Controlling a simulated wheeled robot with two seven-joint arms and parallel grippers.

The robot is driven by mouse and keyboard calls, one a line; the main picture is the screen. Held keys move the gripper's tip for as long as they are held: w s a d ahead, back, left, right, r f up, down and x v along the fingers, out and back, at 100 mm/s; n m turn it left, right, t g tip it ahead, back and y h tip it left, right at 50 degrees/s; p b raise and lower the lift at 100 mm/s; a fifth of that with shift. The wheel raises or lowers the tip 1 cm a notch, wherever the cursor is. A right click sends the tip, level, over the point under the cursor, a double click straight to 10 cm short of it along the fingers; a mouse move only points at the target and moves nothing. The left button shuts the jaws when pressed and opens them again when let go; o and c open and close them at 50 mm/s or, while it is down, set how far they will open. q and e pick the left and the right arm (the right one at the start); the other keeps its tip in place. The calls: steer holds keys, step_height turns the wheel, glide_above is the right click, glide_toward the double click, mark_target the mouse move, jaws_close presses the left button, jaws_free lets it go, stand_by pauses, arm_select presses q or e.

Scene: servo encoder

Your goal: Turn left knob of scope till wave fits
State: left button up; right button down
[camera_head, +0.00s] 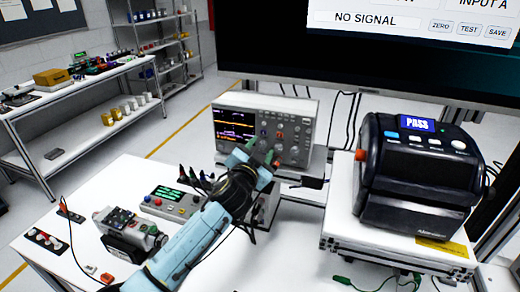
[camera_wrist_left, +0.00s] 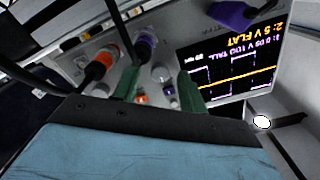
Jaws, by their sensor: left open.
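The scope (camera_head: 265,130) stands at the back of the white table, its front facing me. Its screen (camera_head: 234,122) shows a purple stepped trace and an orange flat line; in the left wrist view the screen (camera_wrist_left: 232,75) appears upside down, with "2: 5 V FLAT" readable. My left gripper (camera_head: 265,152) is at the scope's front panel. Its green fingers are open (camera_wrist_left: 158,90), with a pale knob (camera_wrist_left: 160,72) showing between and beyond them. I cannot tell whether a finger touches it. Cables plug into sockets nearby. My right gripper is not in view.
A black printer (camera_head: 415,165) marked PASS sits on a silver case right of the scope. A small box with a green display (camera_head: 168,195) and a grey device (camera_head: 130,232) are on the table's left. Loose cables lie around; a large monitor (camera_head: 380,60) hangs behind.

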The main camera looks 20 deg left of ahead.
arm_select(q)
steer(key=shift+c, duration=0.2)
jaws_close()
steer(key=shift+m, duration=0.4)
steer(key=shift+m+p, duration=0.45)
steer(key=shift+m, duration=0.45)
steer(key=shift+m+p, duration=0.4)
steer(key=shift+m, duration=1.2)
